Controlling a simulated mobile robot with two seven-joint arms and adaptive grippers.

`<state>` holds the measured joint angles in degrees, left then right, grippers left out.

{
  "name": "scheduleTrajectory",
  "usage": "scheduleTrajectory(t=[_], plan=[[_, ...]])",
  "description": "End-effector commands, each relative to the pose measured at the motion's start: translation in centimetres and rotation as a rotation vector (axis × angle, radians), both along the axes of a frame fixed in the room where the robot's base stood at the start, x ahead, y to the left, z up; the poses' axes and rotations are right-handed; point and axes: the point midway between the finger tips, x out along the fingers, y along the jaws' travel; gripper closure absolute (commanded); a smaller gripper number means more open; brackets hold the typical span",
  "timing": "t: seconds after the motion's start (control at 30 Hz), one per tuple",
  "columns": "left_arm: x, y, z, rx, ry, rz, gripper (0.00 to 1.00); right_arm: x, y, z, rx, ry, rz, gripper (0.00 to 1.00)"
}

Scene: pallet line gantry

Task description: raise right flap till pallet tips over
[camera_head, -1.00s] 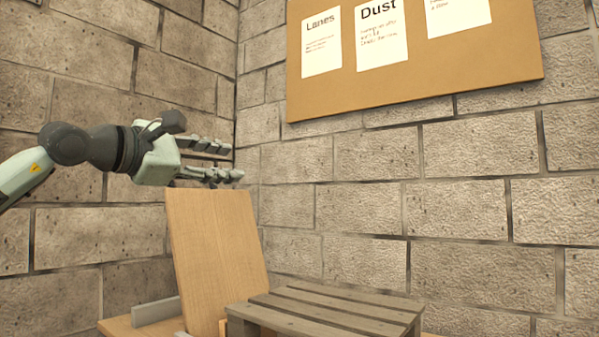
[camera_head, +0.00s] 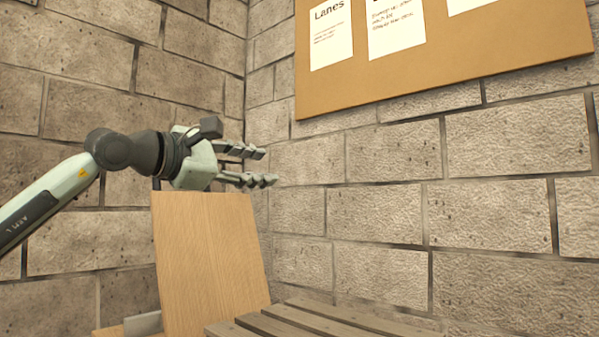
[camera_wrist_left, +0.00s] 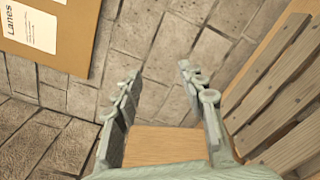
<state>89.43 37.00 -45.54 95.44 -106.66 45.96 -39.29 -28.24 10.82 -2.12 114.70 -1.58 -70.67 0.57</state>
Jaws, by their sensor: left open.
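A light wooden flap board (camera_head: 210,265) stands steeply raised in the head view, leaning slightly. I cannot tell whether it is the right flap. The slatted grey-brown pallet (camera_head: 325,318) shows at the bottom, to the right of the board and partly cut off. My left gripper (camera_head: 267,168) is open and empty, just above the board's upper edge, fingers pointing right. In the left wrist view, its spread fingers (camera_wrist_left: 160,70) show with a wooden surface (camera_wrist_left: 165,145) low between them and the pallet (camera_wrist_left: 275,105) at the right. My right gripper is out of view.
Block walls (camera_head: 370,230) meet in a corner behind the gripper. A brown notice board (camera_head: 440,75) with papers hangs on the right wall. A small grey block (camera_head: 143,323) sits low beside the flap board. The space right of the gripper is open up to the wall.

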Motion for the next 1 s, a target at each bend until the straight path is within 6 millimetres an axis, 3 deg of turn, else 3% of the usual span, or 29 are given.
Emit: scheduleTrajectory(t=[0.17, 0.23, 0.6, 0.93, 1.0], plan=[[1.0, -1.0, 0.2, -0.001, 0.001, -0.001, 0.59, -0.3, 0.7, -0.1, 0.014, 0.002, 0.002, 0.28], [1.7, -1.8, 0.2, -0.001, 0.001, -0.001, 0.59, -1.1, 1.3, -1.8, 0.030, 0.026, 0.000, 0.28], [5.2, -5.2, 0.1, -0.001, 0.001, -0.001, 0.59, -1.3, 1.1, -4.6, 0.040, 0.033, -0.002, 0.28], [5.5, -5.5, 0.0, 0.000, 0.000, 0.000, 0.59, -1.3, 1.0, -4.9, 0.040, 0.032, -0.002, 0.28], [5.5, -5.5, 0.0, 0.000, 0.000, 0.000, 0.68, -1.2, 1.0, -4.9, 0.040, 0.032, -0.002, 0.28]])
